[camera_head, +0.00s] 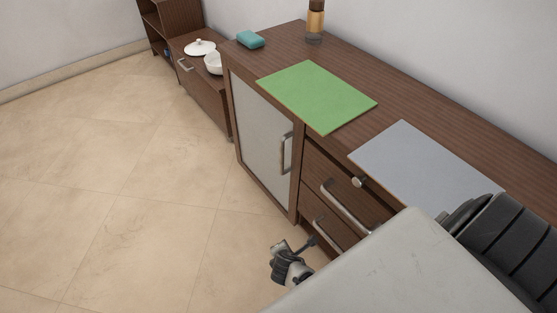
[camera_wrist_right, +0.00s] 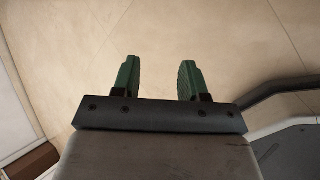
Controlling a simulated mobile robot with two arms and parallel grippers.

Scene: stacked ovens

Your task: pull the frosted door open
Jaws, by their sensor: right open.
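The frosted door (camera_head: 262,130) is a pale panel in a dark wood frame at the left end of the cabinet front. It looks shut. Its upright metal handle (camera_head: 284,154) is on the door's right side. My right gripper (camera_wrist_right: 158,78) is open, with two green fingers apart and nothing between them; tiled floor shows beyond. In the head view, a grey and black part of my arm shows low in front of the drawers, apart from the door handle; its fingertips cannot be made out. My left gripper is not in view.
Drawers with bar handles (camera_head: 345,207) are right of the door. A green mat (camera_head: 318,97), a grey mat (camera_head: 425,160), a teal block (camera_head: 250,39) and a bottle (camera_head: 315,22) are on top. A low cabinet (camera_head: 203,92) stands beyond. The tiled floor (camera_head: 130,180) at left is clear.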

